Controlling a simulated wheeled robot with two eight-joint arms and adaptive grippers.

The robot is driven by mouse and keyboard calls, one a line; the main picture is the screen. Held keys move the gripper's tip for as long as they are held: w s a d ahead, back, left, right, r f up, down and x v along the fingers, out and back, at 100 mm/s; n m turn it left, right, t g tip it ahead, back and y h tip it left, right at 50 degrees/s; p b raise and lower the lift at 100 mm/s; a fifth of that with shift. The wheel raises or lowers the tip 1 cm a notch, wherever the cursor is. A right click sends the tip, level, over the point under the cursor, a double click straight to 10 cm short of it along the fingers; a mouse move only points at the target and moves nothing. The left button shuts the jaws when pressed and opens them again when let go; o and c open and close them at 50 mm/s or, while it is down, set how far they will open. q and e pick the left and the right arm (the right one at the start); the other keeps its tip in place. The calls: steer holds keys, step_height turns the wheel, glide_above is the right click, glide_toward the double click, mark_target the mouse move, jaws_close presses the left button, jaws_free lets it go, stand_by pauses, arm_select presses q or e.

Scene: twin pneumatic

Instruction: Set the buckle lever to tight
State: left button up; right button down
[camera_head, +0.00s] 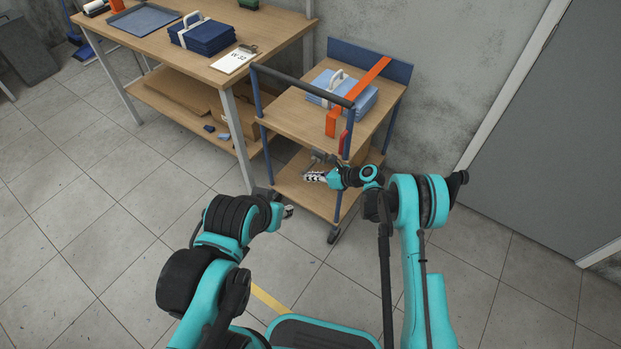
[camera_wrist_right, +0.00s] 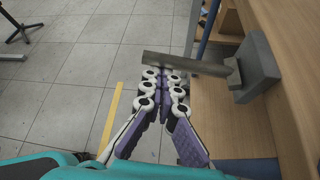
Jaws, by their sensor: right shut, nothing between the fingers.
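An orange strap (camera_head: 372,80) runs over light-blue folded cloths (camera_head: 342,90) on the wooden cart and down its front edge. A grey metal lever (camera_wrist_right: 185,64) sticks out from a grey block (camera_wrist_right: 258,68) on the cart's wooden edge; it looks like the buckle lever. In the head view the lever is small, just above my right gripper (camera_head: 314,176). In the right wrist view the shut, empty fingers (camera_wrist_right: 165,78) reach up to the bar, which crosses at their tips; I cannot tell whether they touch.
A wooden workbench (camera_head: 140,46) with dark-blue cloths (camera_head: 205,38) stands left. Open tiled floor lies left; a grey door (camera_head: 560,130) is right.

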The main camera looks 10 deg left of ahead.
steer(key=shift+w+r, duration=0.2)
steer(key=shift+r, duration=0.6)
steer(key=shift+d+r, duration=0.1)
steer(key=shift+r, duration=0.15)
